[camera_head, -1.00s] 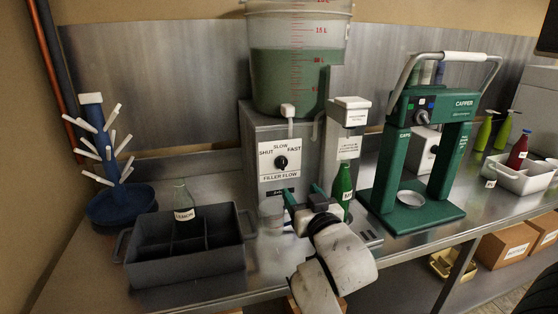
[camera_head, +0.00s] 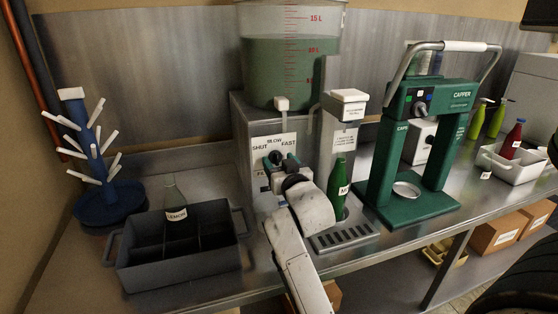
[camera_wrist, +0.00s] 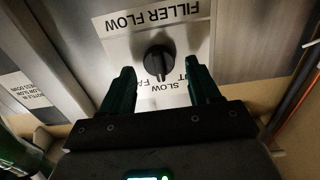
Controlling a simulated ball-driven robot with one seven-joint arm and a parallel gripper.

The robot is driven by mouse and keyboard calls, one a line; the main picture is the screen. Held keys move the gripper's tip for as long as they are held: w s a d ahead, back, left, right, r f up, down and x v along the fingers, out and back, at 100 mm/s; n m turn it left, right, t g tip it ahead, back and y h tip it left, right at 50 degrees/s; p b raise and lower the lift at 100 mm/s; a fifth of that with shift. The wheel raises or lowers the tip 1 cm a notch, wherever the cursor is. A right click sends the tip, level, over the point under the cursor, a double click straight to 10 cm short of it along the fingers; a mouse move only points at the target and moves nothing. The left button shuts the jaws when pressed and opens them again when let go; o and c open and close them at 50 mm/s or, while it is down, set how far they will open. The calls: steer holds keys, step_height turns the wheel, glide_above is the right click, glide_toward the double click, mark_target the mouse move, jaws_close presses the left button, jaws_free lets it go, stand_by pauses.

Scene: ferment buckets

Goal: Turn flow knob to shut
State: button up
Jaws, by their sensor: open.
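The black flow knob (camera_head: 276,157) sits on the white filler flow panel on the front of the grey filler stand (camera_head: 243,135). In the wrist view the knob (camera_wrist: 158,62) appears upside down, its narrow grip running roughly up and down, with one end near the word SLOW. My gripper (camera_head: 281,161) is in front of the panel. In the wrist view my gripper (camera_wrist: 159,66) is open, one green finger on each side of the knob with visible gaps. SHUT is partly hidden behind the finger on the picture's right.
A bucket of green liquid (camera_head: 285,65) stands on the filler. A green bottle (camera_head: 338,182) stands at the filler, right of my gripper. A grey crate (camera_head: 180,262) with a lemon bottle (camera_head: 174,197) is left. The green capper (camera_head: 440,150) is right.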

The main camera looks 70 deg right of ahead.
steer(key=shift+w+d, duration=0.25)
steer(key=shift+d, duration=0.05)
steer(key=c, duration=1)
steer(key=shift+r+n+p, duration=0.1)
steer(key=shift+n+p, duration=0.2)
steer(key=shift+n, duration=0.1)
steer(key=n+p, duration=0.2)
steer(key=n, duration=0.1)
steer(key=shift+a+n, duration=0.1)
steer(key=shift+n, duration=0.2)
steer(key=shift+w+n+p, duration=0.1)
steer(key=shift+n+p, duration=1.35)
steer(key=shift+n, duration=0.75)
